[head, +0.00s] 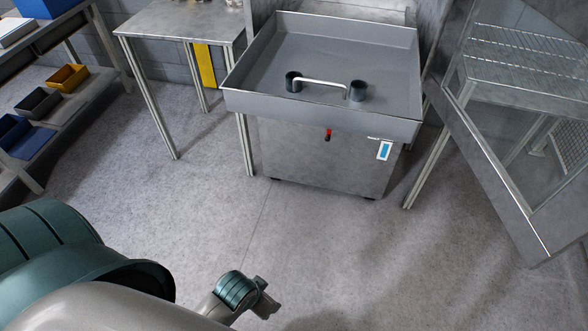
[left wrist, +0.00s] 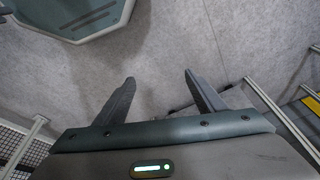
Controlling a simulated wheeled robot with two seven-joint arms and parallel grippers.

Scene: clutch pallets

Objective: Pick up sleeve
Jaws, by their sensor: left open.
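Two short dark cylinders, one at the left (head: 293,82) and one at the right (head: 357,90), stand in a grey metal tray (head: 322,122). They look like sleeves, but I cannot tell which one the task means. A light bar-shaped handle (head: 322,82) runs between them. My left gripper (left wrist: 160,80) is open in the left wrist view, with bare floor between its fingers. In the head view my left arm reaches in at the lower left, well apart from the tray. My right gripper is not in view.
The tray tops a metal cabinet (head: 320,160) with a red handle on its front. A metal table (head: 185,20) stands to its left and a framed glass panel (head: 510,130) to its right. Bins (head: 68,77) sit on a rack at far left. The floor (head: 200,205) ahead is clear.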

